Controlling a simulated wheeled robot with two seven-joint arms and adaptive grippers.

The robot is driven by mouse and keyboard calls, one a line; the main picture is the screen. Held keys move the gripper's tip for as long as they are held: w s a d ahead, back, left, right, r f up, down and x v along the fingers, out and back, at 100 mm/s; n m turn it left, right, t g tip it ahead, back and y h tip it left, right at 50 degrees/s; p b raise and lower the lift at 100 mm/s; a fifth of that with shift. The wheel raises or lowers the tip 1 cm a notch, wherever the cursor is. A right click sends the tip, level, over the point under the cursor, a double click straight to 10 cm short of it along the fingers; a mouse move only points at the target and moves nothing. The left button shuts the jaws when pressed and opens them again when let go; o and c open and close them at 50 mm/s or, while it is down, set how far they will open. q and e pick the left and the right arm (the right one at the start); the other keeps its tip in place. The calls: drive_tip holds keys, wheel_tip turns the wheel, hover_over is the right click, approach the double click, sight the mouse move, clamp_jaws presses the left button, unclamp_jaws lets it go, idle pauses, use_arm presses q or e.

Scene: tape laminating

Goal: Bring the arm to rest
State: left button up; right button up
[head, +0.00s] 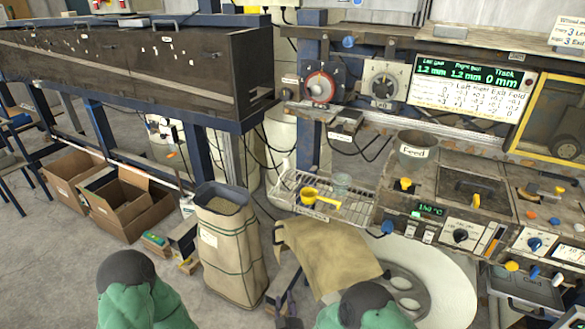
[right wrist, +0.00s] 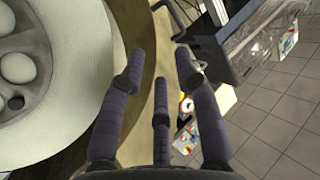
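My right gripper (right wrist: 159,62) has its dark fingers spread apart, with nothing between them in the right wrist view. In the head view my right gripper (head: 284,302) shows small and dark at the bottom, just left of the tan cloth's lower edge and partly cut off. My green right arm (head: 365,308) comes in at bottom centre. My green left arm (head: 142,295) shows at bottom left, and its gripper is out of view.
A tan cloth (head: 325,252) hangs beside a round white drum (head: 440,285). A tall paper sack (head: 230,250) stands left of my right gripper. A wire tray with a yellow scoop (head: 308,195) and a control panel (head: 460,225) lie beyond. Cardboard boxes (head: 125,205) stand left.

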drive_tip(key=s+d+f+m+g+p, duration=0.1)
drive_tip(key=s+d+f+g, duration=0.4)
drive_tip(key=s+f+g, duration=0.15)
drive_tip(key=s+d+f+m+g, duration=0.1)
drive_tip(key=s+d+f+g, duration=0.45)
drive_tip(key=s, duration=0.25)
drive_tip(key=s+d+m+g+y, duration=0.1)
drive_tip(key=s+g, duration=0.3)
drive_tip(key=s, duration=0.7)
drive_tip(key=shift+d+m+p, duration=0.15)
drive_tip(key=shift+m+p, duration=0.15)
idle(0.6)
